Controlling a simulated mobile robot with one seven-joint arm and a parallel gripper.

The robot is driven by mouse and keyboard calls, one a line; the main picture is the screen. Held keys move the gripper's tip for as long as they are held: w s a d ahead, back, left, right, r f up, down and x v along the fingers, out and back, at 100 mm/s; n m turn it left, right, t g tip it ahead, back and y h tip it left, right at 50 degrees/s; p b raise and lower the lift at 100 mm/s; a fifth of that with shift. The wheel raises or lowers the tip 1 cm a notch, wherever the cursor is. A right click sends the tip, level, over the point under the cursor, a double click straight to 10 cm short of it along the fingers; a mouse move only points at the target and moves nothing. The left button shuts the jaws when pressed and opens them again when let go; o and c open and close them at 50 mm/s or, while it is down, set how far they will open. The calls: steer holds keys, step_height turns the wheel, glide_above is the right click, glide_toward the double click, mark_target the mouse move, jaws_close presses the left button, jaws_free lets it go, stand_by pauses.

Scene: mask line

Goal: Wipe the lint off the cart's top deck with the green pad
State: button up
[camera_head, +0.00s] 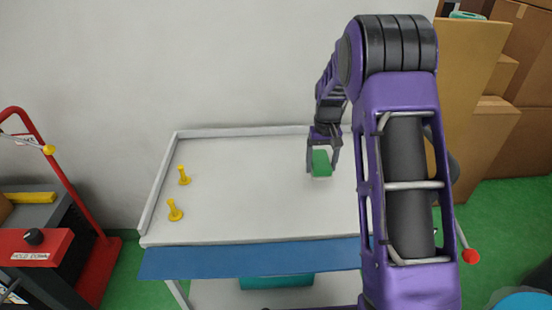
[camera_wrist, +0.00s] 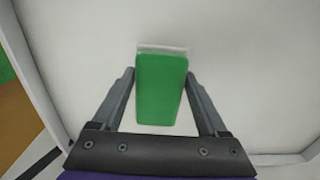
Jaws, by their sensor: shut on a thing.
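The green pad (camera_head: 321,163) is between the fingers of my gripper (camera_head: 322,166), over the far right part of the cart's white top deck (camera_head: 245,190). In the wrist view the green pad (camera_wrist: 161,92) sits between the two grey fingertips of my gripper (camera_wrist: 161,76), with a pale strip along its far edge. My gripper is shut on the pad. I cannot tell whether the pad touches the deck. No lint can be made out on the visible deck. My arm hides the deck's right side.
Raised rims (camera_head: 160,180) border the left and back. A blue strip (camera_head: 250,262) runs along the front. A red-framed machine (camera_head: 40,245) stands at left, cardboard boxes (camera_head: 500,125) at right. The deck's middle is clear.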

steer(key=shift+r+p, duration=1.05)
steer(key=shift+r, duration=0.95)
